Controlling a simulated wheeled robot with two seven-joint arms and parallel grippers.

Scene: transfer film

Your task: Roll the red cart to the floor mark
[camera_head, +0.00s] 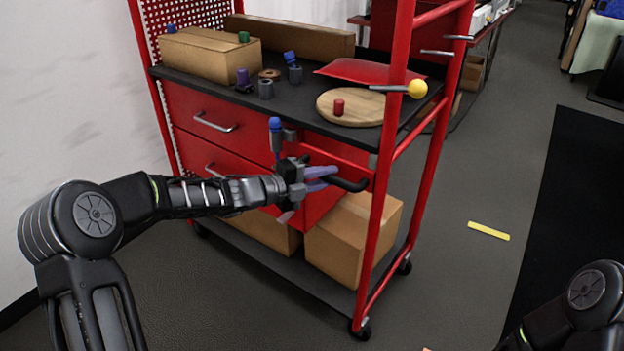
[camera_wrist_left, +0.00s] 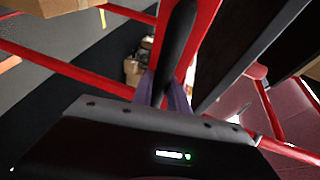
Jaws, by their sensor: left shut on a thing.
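The red cart (camera_head: 378,235) stands left of centre in the head view, with a dark top, red drawers, a lower shelf and black casters. A black handle (camera_head: 350,184) sticks out from its near side. My left gripper (camera_head: 325,178), with purple fingers, is shut on this handle. In the left wrist view, the handle (camera_wrist_left: 176,45) runs between the fingers (camera_wrist_left: 164,95). A yellow floor mark (camera_head: 489,230) lies to the right of the cart, apart from it. Only part of my right arm shows at the lower right; its gripper is out of view.
On the cart top are a cardboard box (camera_head: 210,55), a round wooden board (camera_head: 352,108) and small parts. A cardboard box (camera_head: 353,238) sits on the lower shelf. A black mat (camera_head: 572,200) lies at right. A white wall is at left.

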